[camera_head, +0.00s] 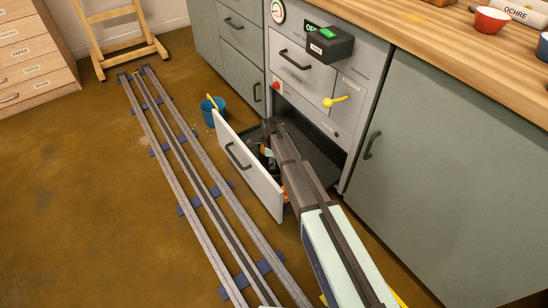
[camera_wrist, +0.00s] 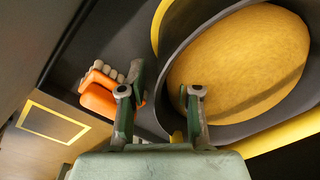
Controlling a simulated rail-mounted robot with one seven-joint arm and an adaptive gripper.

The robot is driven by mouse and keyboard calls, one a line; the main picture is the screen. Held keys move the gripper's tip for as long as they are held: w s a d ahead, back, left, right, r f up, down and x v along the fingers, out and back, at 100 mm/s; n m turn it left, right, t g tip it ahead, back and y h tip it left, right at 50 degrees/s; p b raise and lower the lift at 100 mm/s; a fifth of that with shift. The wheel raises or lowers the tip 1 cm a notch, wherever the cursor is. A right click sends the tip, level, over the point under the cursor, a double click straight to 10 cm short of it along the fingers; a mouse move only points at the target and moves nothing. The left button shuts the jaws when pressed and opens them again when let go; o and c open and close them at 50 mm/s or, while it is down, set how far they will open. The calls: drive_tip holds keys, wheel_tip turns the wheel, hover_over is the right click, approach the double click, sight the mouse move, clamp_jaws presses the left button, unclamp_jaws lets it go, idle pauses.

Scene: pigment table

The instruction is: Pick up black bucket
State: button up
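The black bucket (camera_wrist: 228,130) fills the right of the wrist view, a wide dark round wall around a yellow-ochre surface. I cannot tell whether either finger touches the bucket. In the head view my gripper is low inside the drawer, mostly hidden.
An orange brush (camera_wrist: 98,102) with pale bristles lies just left of my left finger. The drawer's pale front panel stands close by. A blue bucket (camera_head: 210,113) is on the floor beyond the drawer. Cabinets and a wooden worktop (camera_head: 450,45) rise at the right.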

clamp_jaws()
drive_tip(key=shift+r, duration=0.1)
